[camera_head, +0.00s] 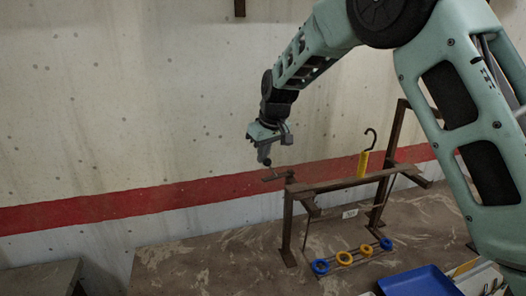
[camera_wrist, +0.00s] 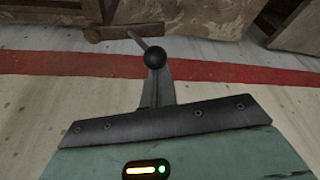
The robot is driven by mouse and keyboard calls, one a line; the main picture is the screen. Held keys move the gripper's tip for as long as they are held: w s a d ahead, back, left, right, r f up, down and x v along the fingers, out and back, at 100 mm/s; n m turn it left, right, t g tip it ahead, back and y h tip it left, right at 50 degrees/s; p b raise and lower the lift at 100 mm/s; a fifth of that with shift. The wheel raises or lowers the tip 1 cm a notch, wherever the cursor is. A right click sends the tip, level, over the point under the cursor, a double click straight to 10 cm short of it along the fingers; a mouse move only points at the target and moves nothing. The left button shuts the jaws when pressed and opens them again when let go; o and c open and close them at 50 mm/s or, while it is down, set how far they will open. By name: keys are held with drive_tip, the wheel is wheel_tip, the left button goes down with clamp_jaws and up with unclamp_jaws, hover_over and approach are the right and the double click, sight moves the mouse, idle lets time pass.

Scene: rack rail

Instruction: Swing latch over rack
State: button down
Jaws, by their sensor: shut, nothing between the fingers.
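A brown metal rack (camera_head: 340,184) stands on the bench, with a long rail across its top. A short dark latch bar (camera_head: 277,176) sits at the rail's left end; a brown bar there also shows at the top of the wrist view (camera_wrist: 124,31). A thin rod runs from near that bar to a black ball knob (camera_wrist: 155,58). My gripper (camera_head: 264,153) is shut and empty, just above and left of the latch. In the wrist view its narrow fingers (camera_wrist: 158,85) point at the knob and overlap it; I cannot tell whether they touch.
A yellow-handled hook (camera_head: 363,164) stands at the rail's far side. A blue tray (camera_head: 420,282) is at the lower right. A concrete wall with a red stripe is behind.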

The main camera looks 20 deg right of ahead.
idle(0.4)
drive_tip(key=n+b, duration=0.1)
drive_tip(key=s+n+b, duration=0.1)
drive_tip(key=s+n+y+b, duration=0.1)
drive_tip(key=b, duration=0.1)
drive_tip(key=shift+s+d+f+n+g, duration=0.2)
drive_tip(key=shift+s+f+n+g, duration=0.05)
drive_tip(key=shift+n+g, duration=0.05)
drive_tip(key=s+d+n+g+b, duration=0.1)
drive_tip(key=s+d+n, duration=0.1)
drive_tip(key=n, duration=0.2)
drive_tip(key=s+d+n+g+y+b, duration=0.1)
drive_tip(key=s+n, duration=0.1)
drive_tip(key=n, duration=0.1)
drive_tip(key=s+d+n+g+b, duration=0.1)
drive_tip(key=s+d+n, duration=0.1)
drive_tip(key=n, duration=0.2)
drive_tip(key=shift+d+r+n, duration=0.25)
drive_tip(key=shift+d+n, duration=0.05)
drive_tip(key=shift+s+d, duration=0.15)
drive_tip(key=shift+d, duration=0.4)
